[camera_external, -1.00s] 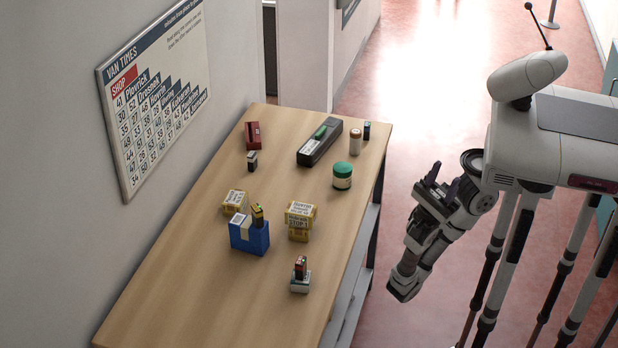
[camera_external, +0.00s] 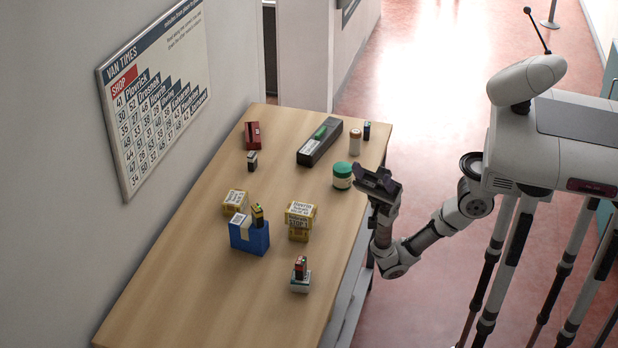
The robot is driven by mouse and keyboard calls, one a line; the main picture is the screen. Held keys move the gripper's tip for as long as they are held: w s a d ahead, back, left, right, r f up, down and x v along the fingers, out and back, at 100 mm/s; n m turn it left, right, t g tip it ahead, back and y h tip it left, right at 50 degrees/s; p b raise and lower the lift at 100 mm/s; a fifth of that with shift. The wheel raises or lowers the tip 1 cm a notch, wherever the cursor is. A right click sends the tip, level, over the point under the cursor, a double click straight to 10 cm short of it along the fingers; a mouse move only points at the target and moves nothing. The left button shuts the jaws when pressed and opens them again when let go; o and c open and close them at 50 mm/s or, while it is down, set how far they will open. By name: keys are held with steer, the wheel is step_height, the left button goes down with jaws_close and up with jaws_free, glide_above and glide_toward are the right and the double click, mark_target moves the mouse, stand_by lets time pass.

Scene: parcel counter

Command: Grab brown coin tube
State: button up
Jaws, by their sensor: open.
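The coin tube (camera_external: 355,142) is a small upright cylinder with a brownish body and a pale top. It stands near the far right edge of the wooden counter (camera_external: 190,290), just right of a long black device. My gripper (camera_external: 377,178) is open and empty at the counter's right edge. It is nearer the camera than the tube and apart from it, beside a green-lidded jar (camera_external: 342,176). Nothing hides the tube.
A small dark item (camera_external: 367,131) stands close behind the tube. The black device (camera_external: 320,142) lies to its left. Yellow boxes (camera_external: 299,221), a blue box (camera_external: 249,236) and a small stack (camera_external: 300,275) stand nearer. The counter's near left part is clear.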

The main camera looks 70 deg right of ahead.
steer(key=w+d+f+m+g+h, duration=0.1)
steer(key=w+d+f+h, duration=0.65)
steer(key=d, duration=0.25)
steer(key=w+d+f+m+h, duration=0.2)
steer(key=w+d+f+h, duration=0.5)
steer(key=w+d, duration=0.25)
steer(key=n+g+h+p, duration=0.2)
steer(key=n+g+h, duration=0.25)
steer(key=h, duration=0.95)
glide_above(355, 141)
steer(key=d, duration=0.2)
steer(key=shift+w+a+f+m+g, duration=0.1)
steer(key=shift+w+f+m+g, duration=0.1)
steer(key=shift+f, duration=0.35)
steer(key=shift+w+a+f+m+g, duration=0.1)
steer(key=shift+w+f+m, duration=0.1)
steer(key=shift+f, duration=0.35)
step_height(355, 141, down, 8)
steer(key=shift+r+p, duration=0.1)
steer(key=shift+p, duration=0.2)
steer(key=shift+s+d+f+p, duration=0.15)
steer(key=shift+f+p, duration=0.15)
steer(key=shift+f, duration=1.15)
steer(key=shift+s+f+p, duration=0.1)
steer(key=shift+f+p, duration=0.2)
steer(key=shift+f, duration=1.15)
